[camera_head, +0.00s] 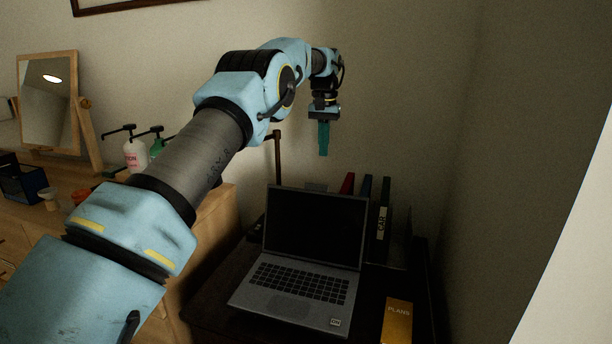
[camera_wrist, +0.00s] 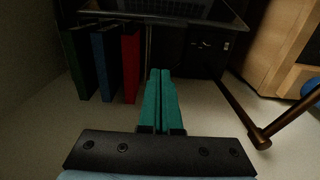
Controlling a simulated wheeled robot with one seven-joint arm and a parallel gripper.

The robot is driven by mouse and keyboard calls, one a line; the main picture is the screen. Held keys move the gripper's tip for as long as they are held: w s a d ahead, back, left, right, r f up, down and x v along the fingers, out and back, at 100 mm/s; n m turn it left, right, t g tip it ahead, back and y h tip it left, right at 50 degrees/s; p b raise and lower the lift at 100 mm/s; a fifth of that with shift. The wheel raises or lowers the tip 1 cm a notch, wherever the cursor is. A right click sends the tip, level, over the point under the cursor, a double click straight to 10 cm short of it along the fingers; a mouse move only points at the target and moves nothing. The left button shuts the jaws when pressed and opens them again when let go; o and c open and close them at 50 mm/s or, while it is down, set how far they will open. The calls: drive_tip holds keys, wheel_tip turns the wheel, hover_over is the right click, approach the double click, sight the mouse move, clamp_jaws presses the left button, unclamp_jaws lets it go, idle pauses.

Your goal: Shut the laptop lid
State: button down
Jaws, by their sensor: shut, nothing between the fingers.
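The laptop (camera_head: 305,285) lies on a small dark table with its lid (camera_head: 314,225) standing open and its screen black. Its keyboard faces the front. My gripper (camera_head: 323,153) has teal fingers, pointing down, shut and empty. In the head view it appears above the lid's top edge, apart from it. The fingers also show in the wrist view (camera_wrist: 160,75), side by side. At the top of the wrist view is a dark panel with a pale edge (camera_wrist: 170,12); I cannot tell for sure that it is the lid.
Upright binders, one red (camera_wrist: 130,65) and one blue (camera_wrist: 103,65), stand behind the laptop. A yellow "PLANS" book (camera_head: 397,321) lies right of it. A brown post (camera_head: 278,157) rises behind on the left. A wooden dresser (camera_head: 215,220) with a mirror (camera_head: 47,100) and bottles stands left.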

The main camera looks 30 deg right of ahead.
wheel_tip(320, 180, down, 8)
drive_tip(key=s+a+p, duration=0.2)
drive_tip(key=p, duration=0.2)
drive_tip(key=shift+s+a+f, duration=0.15)
drive_tip(key=shift+s+a, duration=0.15)
drive_tip(key=shift+s, duration=0.05)
drive_tip(key=shift+s, duration=0.1)
idle(0.4)
